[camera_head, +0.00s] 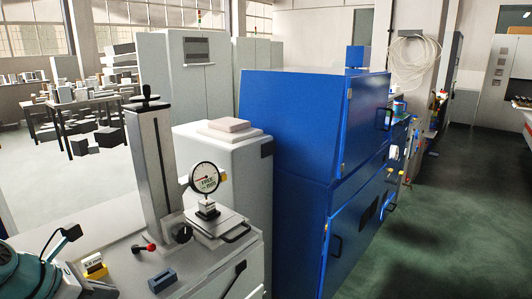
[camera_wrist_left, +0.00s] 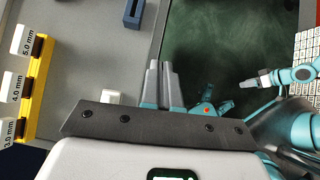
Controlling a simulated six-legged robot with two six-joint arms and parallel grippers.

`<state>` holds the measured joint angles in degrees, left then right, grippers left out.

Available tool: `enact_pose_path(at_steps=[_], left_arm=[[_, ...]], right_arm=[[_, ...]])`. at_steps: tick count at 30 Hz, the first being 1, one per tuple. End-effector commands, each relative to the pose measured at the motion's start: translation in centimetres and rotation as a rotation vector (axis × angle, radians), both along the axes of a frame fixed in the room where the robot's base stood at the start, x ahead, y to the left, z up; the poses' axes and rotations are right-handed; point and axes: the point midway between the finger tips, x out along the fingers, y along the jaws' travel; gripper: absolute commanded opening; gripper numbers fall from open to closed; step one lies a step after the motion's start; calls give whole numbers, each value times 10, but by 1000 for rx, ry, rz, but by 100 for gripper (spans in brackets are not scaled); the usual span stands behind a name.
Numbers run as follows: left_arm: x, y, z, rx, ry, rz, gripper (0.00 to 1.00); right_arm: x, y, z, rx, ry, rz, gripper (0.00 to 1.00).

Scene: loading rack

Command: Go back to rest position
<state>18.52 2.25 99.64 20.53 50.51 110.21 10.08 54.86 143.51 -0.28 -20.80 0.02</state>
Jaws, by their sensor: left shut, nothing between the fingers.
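My left gripper (camera_head: 70,233) is low at the left edge of the head view, above the grey bench. In the left wrist view its two grey fingers (camera_wrist_left: 164,82) are together, with nothing between them. A teal arm with a grey gripper (camera_wrist_left: 250,82) shows at the right of the left wrist view and looks like my right one. It is too small there to tell whether its fingers are apart.
The bench (camera_head: 215,278) holds a gauge stand (camera_head: 155,165) with a dial (camera_head: 204,178), a yellow holder with mm labels (camera_wrist_left: 40,82) and a blue block (camera_head: 162,280). A blue cabinet (camera_head: 300,130) stands beyond. Green floor (camera_head: 430,235) is open at right.

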Motion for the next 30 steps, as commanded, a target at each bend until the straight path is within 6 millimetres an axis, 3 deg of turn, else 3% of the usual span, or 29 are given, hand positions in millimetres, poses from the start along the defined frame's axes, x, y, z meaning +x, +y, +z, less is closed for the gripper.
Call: enact_pose_path(at_steps=[3, 8, 14, 20, 23, 26, 30], left_arm=[[1, -2, -1, -1, 1, -6, 0], [11, -25, -47, -38, 100, -68, 0], [4, -55, -107, -71, 238, -142, 0], [-21, -94, -190, -62, 378, -258, 0], [-49, -121, -249, -17, 429, -403, 0], [-96, -151, -314, 57, 433, -644, 0], [-178, -184, -386, 185, 279, -1138, 0]], right_arm=[[0, 0, -1, 0, 0, 0, 43], [0, 0, -2, 0, 0, 0, 43], [0, 0, -3, 0, 0, 0, 43], [0, 0, -5, 0, 0, 0, 43], [0, 0, -6, 0, 0, 0, 43], [0, 0, -8, 0, 0, 0, 43], [0, 0, -9, 0, 0, 0, 43]])
